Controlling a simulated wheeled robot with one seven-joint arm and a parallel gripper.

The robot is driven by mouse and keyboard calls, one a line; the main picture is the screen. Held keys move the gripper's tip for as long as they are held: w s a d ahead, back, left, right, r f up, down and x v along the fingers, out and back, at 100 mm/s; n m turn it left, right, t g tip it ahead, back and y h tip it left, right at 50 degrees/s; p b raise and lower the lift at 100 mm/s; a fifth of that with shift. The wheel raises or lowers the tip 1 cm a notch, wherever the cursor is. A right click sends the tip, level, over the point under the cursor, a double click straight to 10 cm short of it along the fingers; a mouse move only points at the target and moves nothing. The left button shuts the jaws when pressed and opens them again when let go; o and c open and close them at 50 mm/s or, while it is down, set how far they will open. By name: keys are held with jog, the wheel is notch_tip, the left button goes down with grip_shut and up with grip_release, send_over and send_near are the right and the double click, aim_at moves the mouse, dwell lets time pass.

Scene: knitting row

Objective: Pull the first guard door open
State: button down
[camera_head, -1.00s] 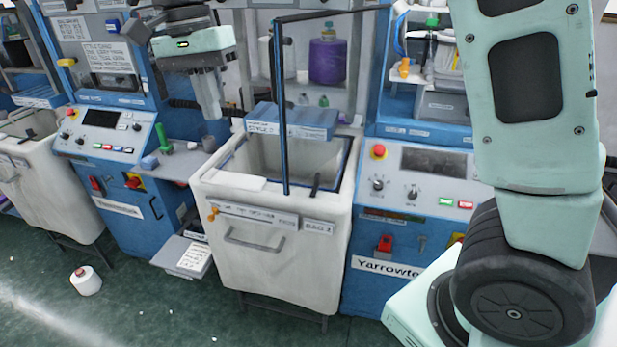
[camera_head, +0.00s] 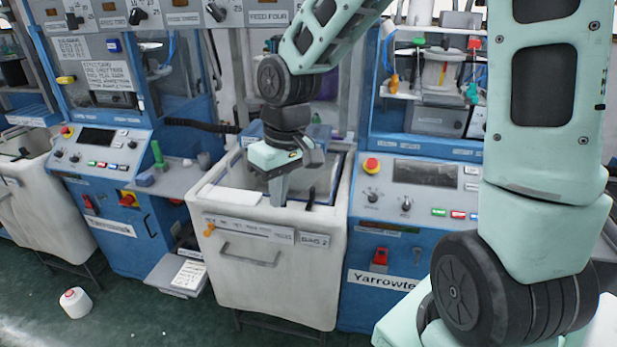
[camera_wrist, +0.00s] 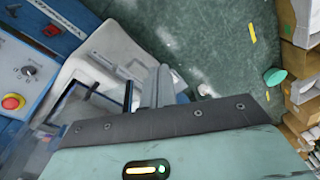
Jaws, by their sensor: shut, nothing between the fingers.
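My gripper (camera_head: 278,198) points down over the white bin (camera_head: 262,255) in the middle, its fingers shut and empty. In the wrist view the fingers of my gripper (camera_wrist: 156,86) show in front of the bin (camera_wrist: 105,55). The dark frame of a guard door, seen earlier swung out over the bin from the right machine, is not clear in the head view now; my arm covers that area. The opening of the right machine (camera_head: 428,172) shows yarn and tools with no panel across it.
The left machine (camera_head: 110,165) has a side shelf with a green-handled tool (camera_head: 157,155). A red stop button (camera_head: 371,166) is on the right machine's panel. Boxes (camera_wrist: 301,60) show at right in the wrist view.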

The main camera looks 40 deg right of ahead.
aim_at(310, 182)
jog(key=d+r+n+t+p, duration=0.1)
jog(key=d+r+t+p, duration=0.2)
jog(key=d, duration=1.2)
jog(key=shift+w+a+f+b, duration=0.3)
jog(key=shift+w+f+b, duration=0.35)
jog(key=shift+w+f, duration=0.75)
jog(key=shift+w+a+f+b, duration=0.35)
jog(key=shift+w+f+b, duration=0.4)
jog(key=shift+f, duration=1.1)
jog(key=shift+w+a+f+b, duration=0.3)
jog(key=shift+w+f+b, duration=0.25)
jog(key=shift+w+f, duration=0.9)
jog(key=shift+s+f, duration=0.15)
jog(key=shift+f, duration=0.05)
